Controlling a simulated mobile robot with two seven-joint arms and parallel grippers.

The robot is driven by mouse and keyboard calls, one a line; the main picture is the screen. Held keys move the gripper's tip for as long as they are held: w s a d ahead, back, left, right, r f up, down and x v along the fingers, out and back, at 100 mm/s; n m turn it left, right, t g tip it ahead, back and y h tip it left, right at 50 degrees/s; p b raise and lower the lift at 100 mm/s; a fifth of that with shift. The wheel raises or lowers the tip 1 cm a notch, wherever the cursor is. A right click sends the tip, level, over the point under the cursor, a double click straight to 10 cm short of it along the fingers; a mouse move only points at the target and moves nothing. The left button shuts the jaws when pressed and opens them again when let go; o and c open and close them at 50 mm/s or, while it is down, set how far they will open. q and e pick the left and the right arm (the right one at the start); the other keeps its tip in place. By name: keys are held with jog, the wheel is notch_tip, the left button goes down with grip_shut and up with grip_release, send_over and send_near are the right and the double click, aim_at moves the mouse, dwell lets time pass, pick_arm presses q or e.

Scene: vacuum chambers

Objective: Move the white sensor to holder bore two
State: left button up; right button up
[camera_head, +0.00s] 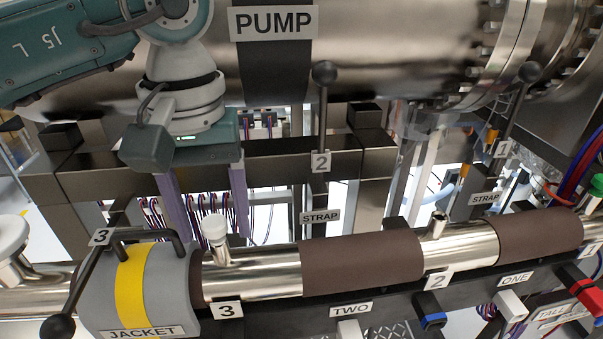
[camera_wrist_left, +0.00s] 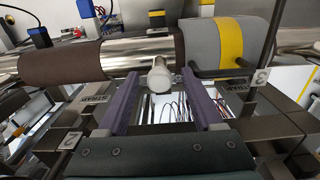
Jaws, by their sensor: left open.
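A white-capped piece that looks like the white sensor (camera_head: 214,228) stands upright on a short metal port of the steel pipe, beside the 3 plate. In the left wrist view its white round end (camera_wrist_left: 160,76) shows between my finger tips. My left gripper (camera_head: 208,234) is open, its two purple fingers pointing down on either side of the white cap, with gaps on both sides. The TWO label (camera_head: 351,310) sits on the black rail (camera_head: 270,322) below the pipe. I cannot make out a bore there. My right gripper is not in view.
A grey jacket (camera_head: 104,285) with a yellow band and handle wraps the pipe at left. Brown sleeves (camera_head: 362,263) cover it further right. An open metal port (camera_head: 439,224) rises near the 2 plate. A black-knobbed lever (camera_head: 323,110) stands behind. The PUMP cylinder (camera_head: 400,50) hangs above.

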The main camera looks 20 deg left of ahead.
aim_at(213, 221)
pick_arm(q)
grip_shut()
dwell(0.5)
dwell(0.8)
jog(key=shift+r, duration=0.1)
jog(key=shift+r+p, duration=1.65)
jog(key=shift+r, duration=1.25)
